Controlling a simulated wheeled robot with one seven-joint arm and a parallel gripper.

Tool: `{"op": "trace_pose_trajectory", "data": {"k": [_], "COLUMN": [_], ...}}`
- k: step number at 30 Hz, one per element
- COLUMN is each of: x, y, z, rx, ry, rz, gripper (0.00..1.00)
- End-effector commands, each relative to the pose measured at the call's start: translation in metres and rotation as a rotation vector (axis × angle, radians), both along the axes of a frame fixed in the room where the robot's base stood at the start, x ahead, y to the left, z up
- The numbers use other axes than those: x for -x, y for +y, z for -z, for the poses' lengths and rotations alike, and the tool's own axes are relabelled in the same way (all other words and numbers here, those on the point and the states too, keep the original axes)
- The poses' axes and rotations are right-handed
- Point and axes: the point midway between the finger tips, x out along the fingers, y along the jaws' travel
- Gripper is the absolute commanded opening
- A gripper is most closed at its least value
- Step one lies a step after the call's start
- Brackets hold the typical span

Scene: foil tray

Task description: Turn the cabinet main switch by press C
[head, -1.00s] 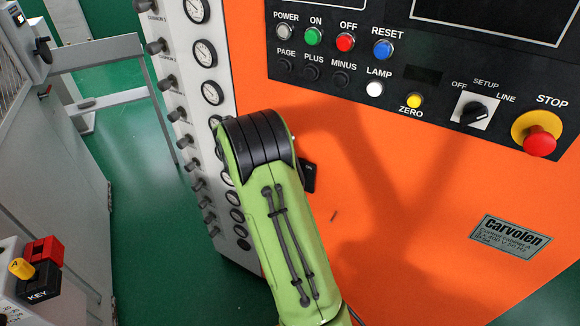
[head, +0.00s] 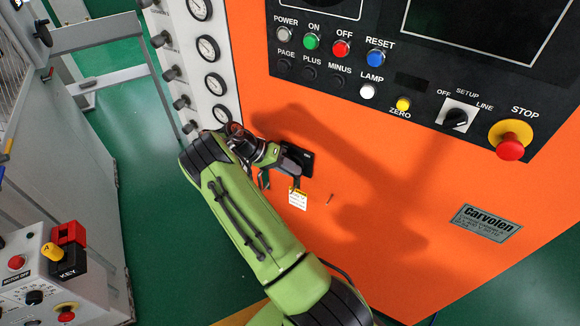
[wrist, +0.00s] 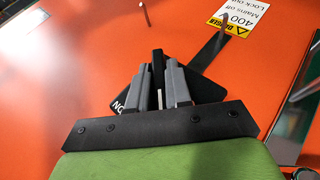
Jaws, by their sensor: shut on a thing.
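The main switch is a black rotary switch on a black plate (head: 304,160) on the front of the orange cabinet (head: 400,225). In the wrist view the plate (wrist: 205,88) sits tilted, with "ON" readable at its lower left corner. My gripper (head: 284,168) is at the switch in the head view and hides much of it. In the wrist view my gripper (wrist: 161,82) has its two grey fingers on either side of the black switch handle (wrist: 158,62), shut on it. The handle's exact angle against the plate is hard to tell.
A yellow and white danger tag (wrist: 240,14) hangs beside the switch. A control panel with buttons and a STOP knob (head: 510,146) is above right. A gauge column (head: 212,85) stands left. A grey console with a KEY switch (head: 68,245) is at lower left.

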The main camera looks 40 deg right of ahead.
Motion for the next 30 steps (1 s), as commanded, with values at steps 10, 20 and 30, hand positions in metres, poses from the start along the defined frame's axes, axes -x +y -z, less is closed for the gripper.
{"op": "trace_pose_trajectory", "data": {"k": [10, 20, 30], "x": [0.0, 0.0, -0.032], "y": [-0.001, 0.0, 0.033], "z": [0.0, 0.0, -0.038], "rx": [0.003, 0.001, 0.006], "ry": [0.0, 0.0, -0.004], "rz": [0.001, 0.001, -0.005], "gripper": [0.23, 0.39, 0.39]}}
